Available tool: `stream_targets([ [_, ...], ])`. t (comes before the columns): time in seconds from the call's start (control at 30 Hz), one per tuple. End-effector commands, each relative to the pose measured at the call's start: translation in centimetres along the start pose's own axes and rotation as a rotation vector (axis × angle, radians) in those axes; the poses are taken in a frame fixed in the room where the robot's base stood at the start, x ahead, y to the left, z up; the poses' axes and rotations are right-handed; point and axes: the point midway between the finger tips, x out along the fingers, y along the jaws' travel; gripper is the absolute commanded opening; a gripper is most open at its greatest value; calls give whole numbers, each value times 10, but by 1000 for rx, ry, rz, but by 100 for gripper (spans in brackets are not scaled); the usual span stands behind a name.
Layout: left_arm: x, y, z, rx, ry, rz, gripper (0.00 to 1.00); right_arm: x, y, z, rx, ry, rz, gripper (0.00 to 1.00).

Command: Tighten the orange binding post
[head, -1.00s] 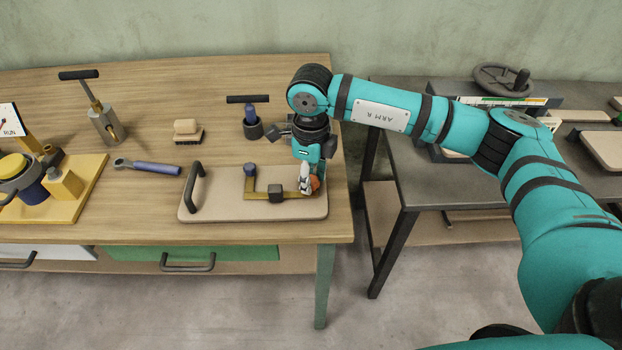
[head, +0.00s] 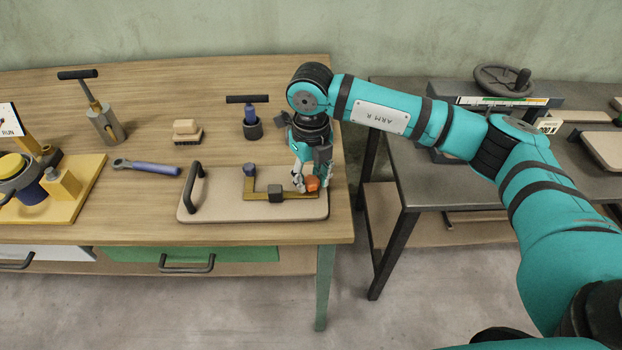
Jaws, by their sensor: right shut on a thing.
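The orange binding post (head: 312,184) stands at the right end of a brass strip (head: 258,196) on a beige board with a black handle. My right gripper (head: 306,182) reaches down from above and is shut on the orange post, whose front side shows between and below the fingers. A blue post (head: 249,169) stands at the strip's left end, and a dark block (head: 275,193) sits on the strip between them. My left gripper is not in view.
A blue-handled ratchet (head: 147,167), a brush (head: 187,131), a blue-and-black T-handled tool (head: 250,118) and a yellow-based fixture (head: 66,202) are on the wooden bench (head: 190,90). A dark metal table (head: 440,190) stands at right.

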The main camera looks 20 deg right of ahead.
Motion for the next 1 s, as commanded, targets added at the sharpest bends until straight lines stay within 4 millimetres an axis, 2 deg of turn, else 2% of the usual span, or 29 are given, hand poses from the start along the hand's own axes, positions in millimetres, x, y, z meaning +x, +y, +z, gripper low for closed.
stream_targets([
  [0.27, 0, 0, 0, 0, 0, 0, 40, 1, 0, 0, 18, 2, -2, 10],
  [0.5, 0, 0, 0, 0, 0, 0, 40, 1, -1, 0, 271, 2, -2, 10],
  [0.53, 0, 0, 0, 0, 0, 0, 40, 1, -1, 0, 274, 2, -2, 36],
  [0.63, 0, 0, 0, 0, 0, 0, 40, 1, -1, 0, 269, 1, -2, 48],
  [1.0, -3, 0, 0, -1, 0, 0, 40, -6, 0, 0, 265, 0, 0, 48],
])
